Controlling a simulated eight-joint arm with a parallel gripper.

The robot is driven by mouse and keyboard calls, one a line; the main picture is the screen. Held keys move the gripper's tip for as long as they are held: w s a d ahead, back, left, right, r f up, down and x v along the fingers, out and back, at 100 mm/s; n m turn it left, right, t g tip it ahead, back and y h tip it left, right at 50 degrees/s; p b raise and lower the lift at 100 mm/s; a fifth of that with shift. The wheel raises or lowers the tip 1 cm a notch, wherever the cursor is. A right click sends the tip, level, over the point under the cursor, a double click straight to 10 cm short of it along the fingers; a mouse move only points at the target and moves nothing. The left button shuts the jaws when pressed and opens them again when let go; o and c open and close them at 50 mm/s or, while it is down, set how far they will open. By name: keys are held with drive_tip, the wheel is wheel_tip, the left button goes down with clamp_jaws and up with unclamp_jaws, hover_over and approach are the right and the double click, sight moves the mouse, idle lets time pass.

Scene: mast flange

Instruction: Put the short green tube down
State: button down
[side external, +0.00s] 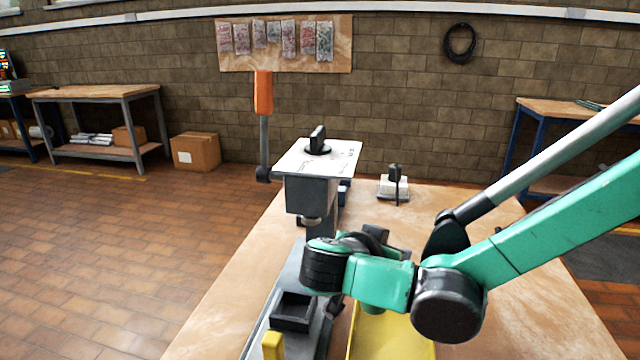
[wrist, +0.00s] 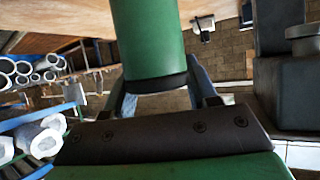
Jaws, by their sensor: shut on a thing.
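The short green tube (wrist: 148,40) fills the top middle of the wrist view, with a dark band at its lower end. My gripper (wrist: 157,76) is shut on it, with one grey finger at each side. The tube's far end is cut off by the picture's top edge. In the side view the arm's wrist hides most of the gripper, and I cannot make out the tube for sure there. The wrist is low over the workbench (side external: 225,310), just right of the grey post with the white top plate (side external: 335,158).
A yellow tray (side external: 395,335) lies under the wrist, and a dark open box (side external: 292,313) stands left of it. A small white block with a black upright (side external: 394,190) stands further back. Several pale pipes (wrist: 40,140) show at left in the wrist view.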

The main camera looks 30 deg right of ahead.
drive_tip(key=shift+f, duration=3.4)
drive_tip(key=shift+f, duration=0.1)
drive_tip(key=shift+c, duration=1.3)
unclamp_jaws()
drive_tip(key=v, duration=0.7)
drive_tip(key=s+d+r+n+t+y, duration=0.2)
drive_tip(key=d+r+n+y, duration=0.2)
drive_tip(key=d+n+y, duration=0.5)
drive_tip(key=shift+d+n+y, duration=0.4)
drive_tip(key=shift+n+y, duration=0.7)
drive_tip(key=shift+n, duration=1.1)
